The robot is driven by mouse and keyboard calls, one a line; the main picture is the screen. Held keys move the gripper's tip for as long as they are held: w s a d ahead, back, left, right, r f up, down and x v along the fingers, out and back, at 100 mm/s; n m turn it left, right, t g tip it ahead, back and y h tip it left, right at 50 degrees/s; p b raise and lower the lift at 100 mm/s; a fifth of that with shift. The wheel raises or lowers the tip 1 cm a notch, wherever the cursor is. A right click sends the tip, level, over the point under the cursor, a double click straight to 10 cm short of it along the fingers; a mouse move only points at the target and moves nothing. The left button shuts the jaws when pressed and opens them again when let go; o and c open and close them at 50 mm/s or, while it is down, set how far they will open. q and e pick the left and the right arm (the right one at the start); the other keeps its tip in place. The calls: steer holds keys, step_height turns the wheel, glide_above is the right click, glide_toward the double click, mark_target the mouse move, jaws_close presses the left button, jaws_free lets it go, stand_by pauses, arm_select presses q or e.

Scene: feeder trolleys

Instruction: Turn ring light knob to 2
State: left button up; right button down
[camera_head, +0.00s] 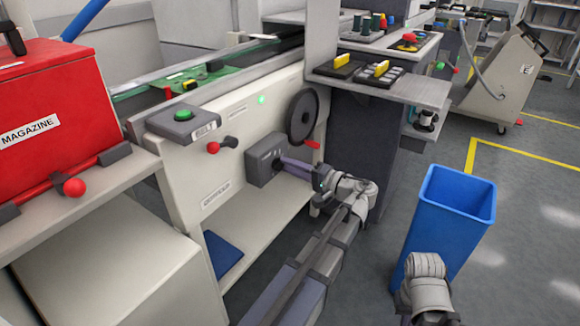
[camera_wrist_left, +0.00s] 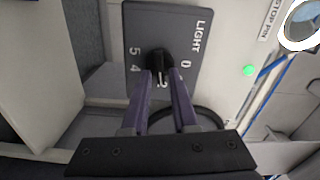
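The ring light knob (camera_wrist_left: 157,60) is a black knob on a dark panel (camera_wrist_left: 187,20) marked LIGHT in the left wrist view. Its white pointer is on the lower side, towards a partly covered figure that looks like 2. The figures 0, 4 and 5 show; others are hidden. My left gripper (camera_wrist_left: 162,74) has its two purple fingers either side of the knob, with a gap between them; contact is unclear. In the head view my left gripper (camera_head: 287,165) reaches the dark light box (camera_head: 263,160), whose knob face is hidden. My right gripper is not in view.
A black handwheel (camera_head: 302,117) with a red handle is just above the light box. A red-knobbed lever (camera_head: 213,147) is left of it. A blue bin (camera_head: 447,215) stands right, near my right arm. A red magazine (camera_head: 50,100) is at far left.

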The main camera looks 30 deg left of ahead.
arm_select(q)
steer(key=shift+o, duration=1)
steer(key=d, duration=0.7)
steer(key=shift+s+d, duration=0.35)
steer(key=s+d+f+m+h+p, duration=0.1)
steer(key=s+d+f+m+h, duration=0.1)
steer(key=s+d+f+h, duration=0.4)
steer(key=s+d+f+m+h+p, duration=0.1)
steer(key=s+d+f+h+p, duration=0.2)
steer(key=f, duration=0.5)
steer(key=s+d+f+m+g+h, duration=0.1)
steer(key=s+d+f+h, duration=0.1)
steer(key=s+d+h, duration=0.3)
steer(key=s+d+f+m+h, duration=0.1)
steer(key=s+d+f+h, duration=0.15)
steer(key=d, duration=0.45)
step_height(320, 180, up, 39)
steer(key=p, duration=3.7)
steer(key=shift+s+d+f+p, duration=0.2)
steer(key=shift+d+p, duration=0.15)
steer(key=shift+p, duration=0.05)
